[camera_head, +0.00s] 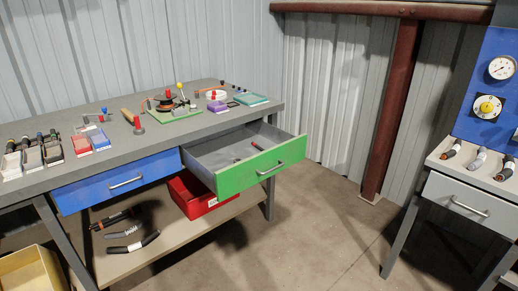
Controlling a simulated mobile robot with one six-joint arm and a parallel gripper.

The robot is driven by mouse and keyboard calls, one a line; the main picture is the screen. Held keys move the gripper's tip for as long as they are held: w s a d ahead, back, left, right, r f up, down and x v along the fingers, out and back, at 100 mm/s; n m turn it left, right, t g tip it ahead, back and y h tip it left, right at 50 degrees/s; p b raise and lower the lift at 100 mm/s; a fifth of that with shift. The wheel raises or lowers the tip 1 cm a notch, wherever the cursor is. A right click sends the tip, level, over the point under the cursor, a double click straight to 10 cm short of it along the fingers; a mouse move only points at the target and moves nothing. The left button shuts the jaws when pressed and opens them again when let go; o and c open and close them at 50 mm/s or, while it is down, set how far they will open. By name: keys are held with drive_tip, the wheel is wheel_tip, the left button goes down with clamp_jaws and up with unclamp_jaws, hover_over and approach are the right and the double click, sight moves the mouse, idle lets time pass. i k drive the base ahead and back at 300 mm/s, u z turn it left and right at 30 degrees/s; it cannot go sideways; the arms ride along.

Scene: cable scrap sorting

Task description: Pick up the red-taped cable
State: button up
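No cable is plainly the red-taped one at this size. On the lower shelf lie a black cable piece with orange-red marks (116,218), a grey ribbed piece (124,232) and a black piece with pale bands (135,243). On the right bench lie a black piece with a reddish end (451,149), a grey piece (479,158) and a black piece with an orange-red end (505,169). A small red-and-dark item (257,146) is in the open drawer; I cannot tell what it is. My gripper is not in view.
The green-fronted drawer (235,179) stands open, jutting from the left bench (110,157). A red bin (182,200) sits below it. A yellow bin (30,270) is at lower left. A brown post (387,100) stands at the back. The floor (310,220) between the benches is clear.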

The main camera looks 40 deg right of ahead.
sight(254, 144)
drive_tip(key=z, duration=0.05)
drive_tip(key=i, duration=0.9)
drive_tip(key=u, duration=0.05)
